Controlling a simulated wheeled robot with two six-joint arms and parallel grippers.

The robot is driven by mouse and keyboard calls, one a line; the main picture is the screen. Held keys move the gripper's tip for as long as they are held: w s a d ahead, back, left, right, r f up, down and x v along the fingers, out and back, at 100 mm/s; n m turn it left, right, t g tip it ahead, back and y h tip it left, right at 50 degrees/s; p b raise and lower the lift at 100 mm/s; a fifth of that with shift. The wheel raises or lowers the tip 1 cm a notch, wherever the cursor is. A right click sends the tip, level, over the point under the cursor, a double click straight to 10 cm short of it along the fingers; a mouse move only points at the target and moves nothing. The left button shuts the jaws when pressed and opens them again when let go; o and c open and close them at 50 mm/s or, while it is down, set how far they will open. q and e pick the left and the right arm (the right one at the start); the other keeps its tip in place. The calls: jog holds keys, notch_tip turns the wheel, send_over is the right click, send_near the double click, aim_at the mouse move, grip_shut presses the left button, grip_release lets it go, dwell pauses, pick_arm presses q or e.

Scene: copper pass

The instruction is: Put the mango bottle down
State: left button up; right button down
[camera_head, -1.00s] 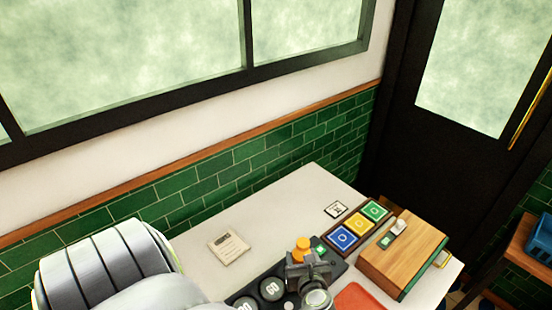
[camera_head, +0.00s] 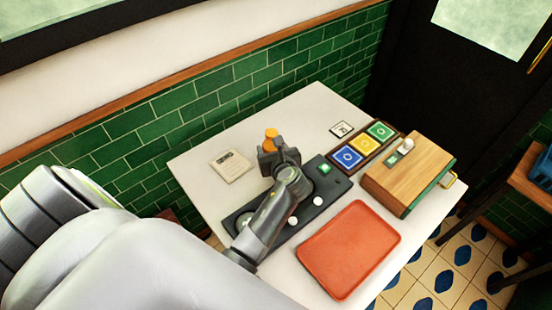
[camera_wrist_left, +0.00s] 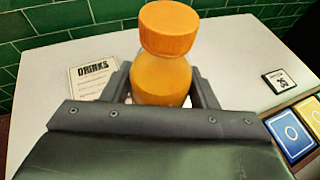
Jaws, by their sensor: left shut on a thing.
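The orange mango bottle (camera_head: 271,133) with its orange cap is held upright in my left gripper (camera_head: 269,152), beyond the dark panel over the white table. In the left wrist view the bottle (camera_wrist_left: 166,60) stands between the two dark fingers (camera_wrist_left: 163,90), which are shut on it. Its lower part is hidden by the gripper, so I cannot tell whether its base touches the table. My right gripper is not in view.
The white table (camera_head: 305,105) has bare room behind the bottle. A DRINKS card (camera_head: 231,166) lies to its left. A dark panel with buttons (camera_head: 318,190), a red tray (camera_head: 348,250), coloured tiles (camera_head: 362,144) and a wooden box (camera_head: 408,175) lie to the right and front.

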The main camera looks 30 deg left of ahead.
pick_arm(q)
jog(key=shift+f, duration=1.8)
jog(key=shift+f, duration=0.15)
jog(key=o, duration=1.2)
jog(key=shift+o, duration=0.2)
